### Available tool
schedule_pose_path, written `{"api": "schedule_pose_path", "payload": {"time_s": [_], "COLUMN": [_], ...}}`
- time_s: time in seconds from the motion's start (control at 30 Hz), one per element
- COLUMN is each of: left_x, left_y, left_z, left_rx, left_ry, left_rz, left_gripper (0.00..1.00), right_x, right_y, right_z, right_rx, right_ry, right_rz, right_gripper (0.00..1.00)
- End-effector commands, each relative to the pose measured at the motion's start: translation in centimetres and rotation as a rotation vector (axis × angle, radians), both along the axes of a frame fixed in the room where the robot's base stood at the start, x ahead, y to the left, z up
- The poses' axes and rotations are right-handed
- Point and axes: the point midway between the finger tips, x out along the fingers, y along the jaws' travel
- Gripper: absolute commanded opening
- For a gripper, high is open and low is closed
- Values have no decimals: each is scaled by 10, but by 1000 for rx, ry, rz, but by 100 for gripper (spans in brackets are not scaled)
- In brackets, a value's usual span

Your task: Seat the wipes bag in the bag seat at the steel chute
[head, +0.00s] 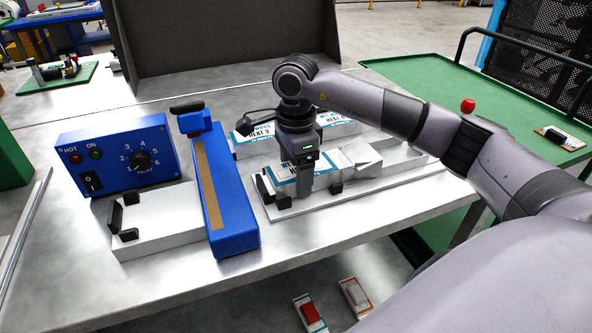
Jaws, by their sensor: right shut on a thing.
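The wipes bag (287,179), white with a blue edge and printed label, is under my right gripper (305,188). The gripper points down and is shut on the bag, hiding part of it. The bag lies flat over the bag seat (292,206), between its black stops at the left and right. I cannot tell whether it touches the seat's floor. My left gripper is not in view.
A blue sealer (232,235) with a brown strip stands left of the seat. Beyond are a blue heat box (117,160) with a dial and another white seat (165,222) with black stops. More labelled bags (257,132) lie behind my gripper. The front table is clear.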

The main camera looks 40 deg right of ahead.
Motion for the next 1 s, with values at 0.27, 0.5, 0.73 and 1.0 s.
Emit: {"api": "schedule_pose_path", "payload": {"time_s": [0.27,0.5,0.73,1.0], "left_x": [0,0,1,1], "left_y": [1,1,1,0], "left_z": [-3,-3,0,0], "left_rx": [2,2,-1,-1], "left_ry": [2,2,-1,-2], "left_rz": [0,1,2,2], "left_gripper": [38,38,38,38], "right_x": [0,0,1,0], "right_y": [0,0,0,0], "right_z": [-3,-3,19,60], "right_rx": [-1,0,1,0], "right_ry": [2,1,-3,-1], "right_rz": [2,1,1,1], "right_gripper": [88,100,100,100]}}
